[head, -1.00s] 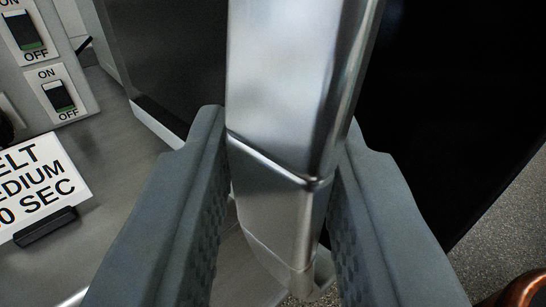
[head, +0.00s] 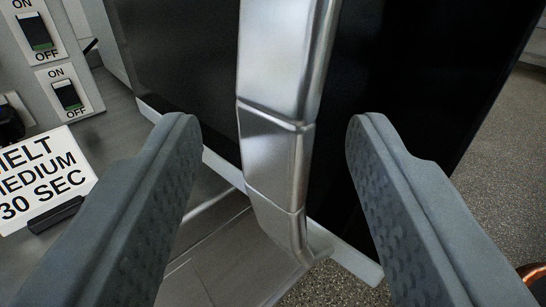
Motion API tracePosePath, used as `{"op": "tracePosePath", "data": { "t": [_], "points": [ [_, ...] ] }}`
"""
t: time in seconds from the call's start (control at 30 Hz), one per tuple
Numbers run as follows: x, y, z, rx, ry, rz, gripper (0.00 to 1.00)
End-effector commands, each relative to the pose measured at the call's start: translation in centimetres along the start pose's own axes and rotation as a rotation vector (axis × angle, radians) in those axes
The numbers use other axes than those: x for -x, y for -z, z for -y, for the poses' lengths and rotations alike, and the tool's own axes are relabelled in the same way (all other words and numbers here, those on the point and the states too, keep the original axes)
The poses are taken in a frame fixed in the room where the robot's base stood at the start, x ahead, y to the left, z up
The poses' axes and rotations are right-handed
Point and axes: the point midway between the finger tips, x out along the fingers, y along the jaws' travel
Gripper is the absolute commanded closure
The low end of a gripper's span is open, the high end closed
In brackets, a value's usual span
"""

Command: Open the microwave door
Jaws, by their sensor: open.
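The microwave door (head: 420,90) is a dark glossy panel with a pale lower edge, seen at a slant in the head view. Its silver metal handle (head: 278,150) runs down the middle of the picture and curves in to the door at its lower end. My gripper (head: 270,130) is open, with one grey finger on each side of the handle. There is a visible gap between each finger and the handle. The rest of the microwave and the handle's top are out of view, so I cannot tell how far the door is open.
A grey panel with ON/OFF switches (head: 67,95) stands at the upper left. A white sign (head: 42,178) reading "MELT MEDIUM 30 SEC" stands in a black holder below it. Speckled floor (head: 495,175) shows at right. Part of a copper-coloured round thing (head: 535,280) is at the lower right edge.

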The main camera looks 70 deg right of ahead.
Motion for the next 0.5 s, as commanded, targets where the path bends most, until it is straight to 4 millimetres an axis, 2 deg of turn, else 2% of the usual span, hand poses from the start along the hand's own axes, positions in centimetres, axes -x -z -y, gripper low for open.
{"op": "tracePosePath", "data": {
  "t": [0.1, 0.5],
  "points": [
    [2.5, 0.0, 0.1, 0.000, 0.004, 0.000, 0.53],
    [10.5, 0.0, 0.1, 0.000, 0.003, 0.000, 0.53]
  ]
}}
